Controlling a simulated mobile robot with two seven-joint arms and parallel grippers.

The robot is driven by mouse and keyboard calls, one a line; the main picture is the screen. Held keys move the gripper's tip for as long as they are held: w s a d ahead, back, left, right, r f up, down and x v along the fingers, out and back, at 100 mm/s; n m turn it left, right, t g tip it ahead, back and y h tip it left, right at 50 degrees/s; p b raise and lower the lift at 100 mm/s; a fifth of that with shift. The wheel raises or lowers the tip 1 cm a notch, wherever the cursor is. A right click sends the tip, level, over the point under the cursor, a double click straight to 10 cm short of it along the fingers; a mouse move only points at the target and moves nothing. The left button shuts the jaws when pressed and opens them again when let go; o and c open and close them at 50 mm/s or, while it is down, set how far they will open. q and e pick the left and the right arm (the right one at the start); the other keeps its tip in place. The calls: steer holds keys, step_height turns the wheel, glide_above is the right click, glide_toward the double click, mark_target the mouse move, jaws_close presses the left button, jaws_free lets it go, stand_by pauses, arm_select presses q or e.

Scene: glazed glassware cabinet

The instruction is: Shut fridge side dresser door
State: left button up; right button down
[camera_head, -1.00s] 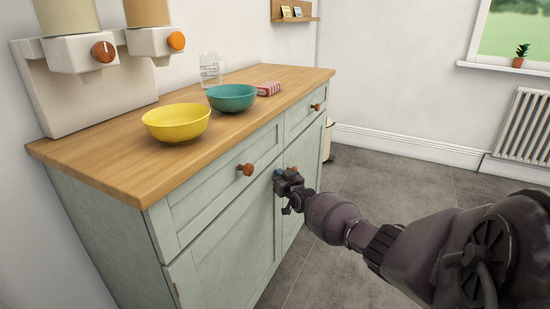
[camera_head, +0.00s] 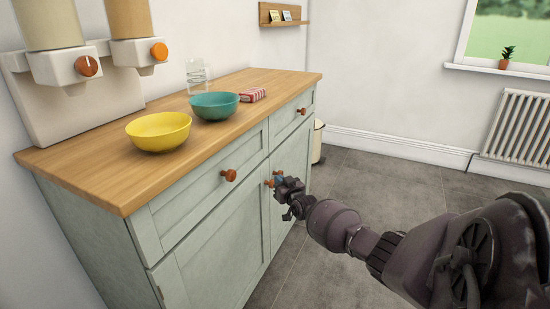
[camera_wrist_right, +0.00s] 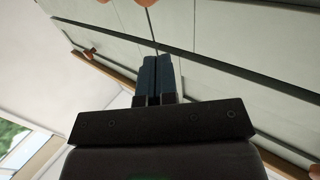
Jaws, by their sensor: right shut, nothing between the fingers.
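The pale green dresser (camera_head: 215,245) has a wooden top, two drawers and two doors below them. The near door (camera_head: 215,262) and the far door (camera_head: 290,165) both look flush with the front. No fridge shows, so I cannot tell which door is on its side. My right gripper (camera_head: 279,184) is shut and empty in front of the door knobs (camera_head: 269,183) near the middle seam. In the right wrist view its closed fingers (camera_wrist_right: 157,78) point at the seam (camera_wrist_right: 151,25); contact is unclear. My left gripper is not in view.
A yellow bowl (camera_head: 158,131), a teal bowl (camera_head: 214,105), a glass jar (camera_head: 197,75) and a red-striped packet (camera_head: 253,95) stand on the top, with dispensers behind. A bin (camera_head: 318,142) stands past the far end. Grey floor (camera_head: 390,180) is open at right.

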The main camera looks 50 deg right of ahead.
arm_select(q)
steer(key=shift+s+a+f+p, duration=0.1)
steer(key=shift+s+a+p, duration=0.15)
steer(key=shift+p, duration=0.55)
arm_select(e)
steer(key=s+d, duration=0.1)
steer(key=s, duration=0.7)
steer(key=shift+d+f, duration=0.3)
steer(key=shift+f, duration=0.05)
